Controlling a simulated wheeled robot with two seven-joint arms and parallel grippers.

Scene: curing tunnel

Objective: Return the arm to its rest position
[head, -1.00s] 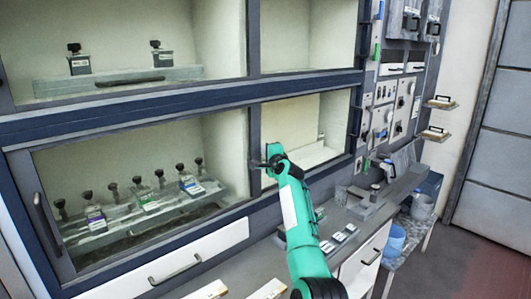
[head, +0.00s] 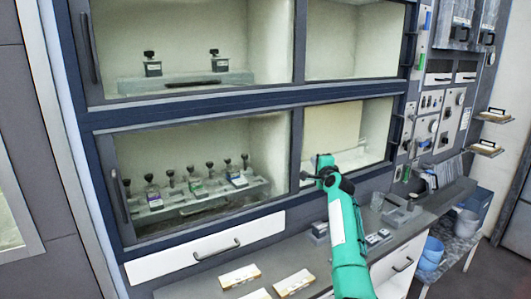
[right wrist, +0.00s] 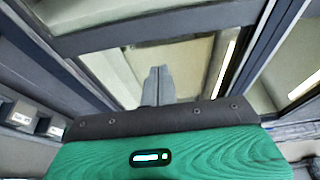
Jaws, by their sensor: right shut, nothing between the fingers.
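My right arm is green and reaches up from the bottom of the head view. Its dark gripper (head: 308,176) is in front of the lower cabinet, by the post between the left and right compartments. In the right wrist view the two grey fingers (right wrist: 158,86) lie together, shut and empty, with a cabinet opening beyond them. I cannot tell whether the fingertips are inside the opening. My left arm and gripper are not in view.
Several stoppered bottles (head: 196,184) stand on a rack in the lower left compartment; two more bottles (head: 152,66) stand above. Small boxes (head: 240,275) lie on the counter below. Glassware and trays (head: 400,215) stand right of my arm. Blue buckets (head: 431,252) are at the lower right.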

